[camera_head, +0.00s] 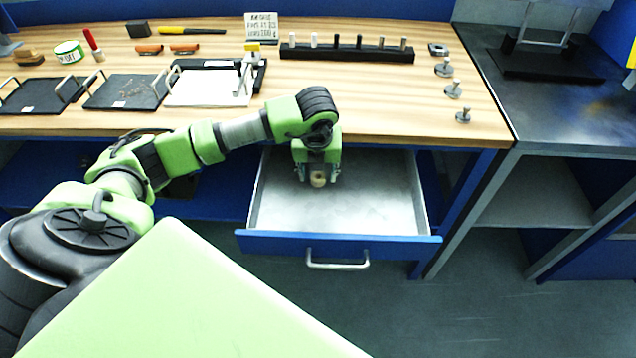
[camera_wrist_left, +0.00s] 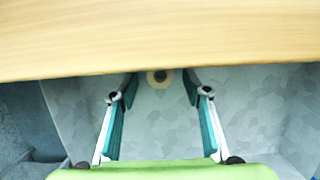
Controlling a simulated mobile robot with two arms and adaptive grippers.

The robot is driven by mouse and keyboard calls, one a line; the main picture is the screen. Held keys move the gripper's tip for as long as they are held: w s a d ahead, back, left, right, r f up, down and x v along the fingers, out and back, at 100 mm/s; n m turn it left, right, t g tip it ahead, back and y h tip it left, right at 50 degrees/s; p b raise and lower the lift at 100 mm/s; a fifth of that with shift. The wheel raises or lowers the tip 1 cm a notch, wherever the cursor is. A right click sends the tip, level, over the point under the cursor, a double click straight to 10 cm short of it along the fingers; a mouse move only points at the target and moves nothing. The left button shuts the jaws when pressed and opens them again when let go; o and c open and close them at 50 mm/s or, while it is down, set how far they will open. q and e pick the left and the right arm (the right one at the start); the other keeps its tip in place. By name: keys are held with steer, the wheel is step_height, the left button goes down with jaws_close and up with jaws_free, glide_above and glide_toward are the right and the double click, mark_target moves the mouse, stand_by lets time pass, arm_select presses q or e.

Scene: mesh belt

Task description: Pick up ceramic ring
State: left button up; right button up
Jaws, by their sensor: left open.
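The ceramic ring (camera_head: 318,180) is a small beige ring inside the open drawer (camera_head: 390,236). In the left wrist view the ring (camera_wrist_left: 160,79) lies near the front edge of the wooden bench top, with a dark hole in its middle. My left gripper (camera_head: 318,177) points down into the drawer over the ring. In the left wrist view its two fingers (camera_wrist_left: 158,88) are spread apart, with the ring between and just beyond the tips. Nothing shows gripped. My right gripper is not in view.
The wooden bench top (camera_head: 400,110) overhangs the back of the drawer, close to my left gripper. Black trays (camera_head: 125,92), a rack with several pegs (camera_head: 345,53) and metal weights (camera_head: 453,90) stand on it. The drawer floor right of the gripper is clear.

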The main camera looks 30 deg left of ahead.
arm_select(q)
steer(key=shift+w+a+f, duration=0.1)
steer(key=shift+w+f, duration=0.05)
steer(key=shift+f, duration=0.45)
steer(key=shift+r, duration=0.1)
steer(key=c, duration=1.1)
steer(key=shift+r, duration=0.15)
